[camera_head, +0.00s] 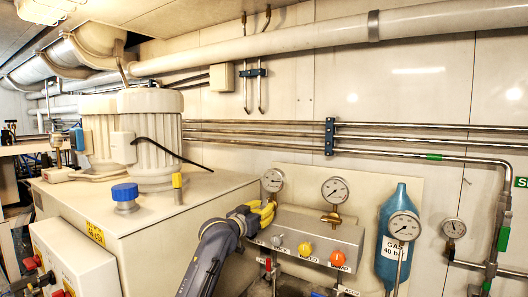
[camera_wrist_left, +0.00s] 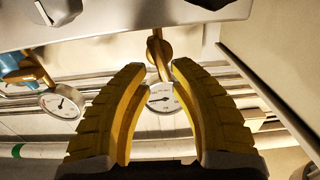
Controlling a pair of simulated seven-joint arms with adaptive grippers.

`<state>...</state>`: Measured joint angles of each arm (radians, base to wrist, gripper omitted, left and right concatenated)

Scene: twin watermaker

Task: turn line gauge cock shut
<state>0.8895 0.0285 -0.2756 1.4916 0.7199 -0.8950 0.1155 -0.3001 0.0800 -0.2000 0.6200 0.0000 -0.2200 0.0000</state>
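A gauge (camera_head: 272,180) with a white dial stands at the left end of the grey control box, above my left gripper (camera_head: 264,211). In the left wrist view, which is upside down, this gauge (camera_wrist_left: 163,98) shows between my yellow fingers (camera_wrist_left: 153,72). Its brass cock (camera_wrist_left: 159,48) lies just beyond the fingertips and looks apart from them. The left gripper is open and empty. A second gauge (camera_head: 335,190) has a brass cock (camera_head: 332,217) below it; this gauge (camera_wrist_left: 62,102) also shows in the left wrist view. No label tells which is the line gauge. My right gripper is not seen.
The control box (camera_head: 318,228) carries a grey knob (camera_head: 277,241), a yellow knob (camera_head: 304,248) and an orange knob (camera_head: 338,259). A blue gas bottle (camera_head: 390,255) stands right of it. A large cabinet (camera_head: 150,215) with white motors (camera_head: 150,130) is at left.

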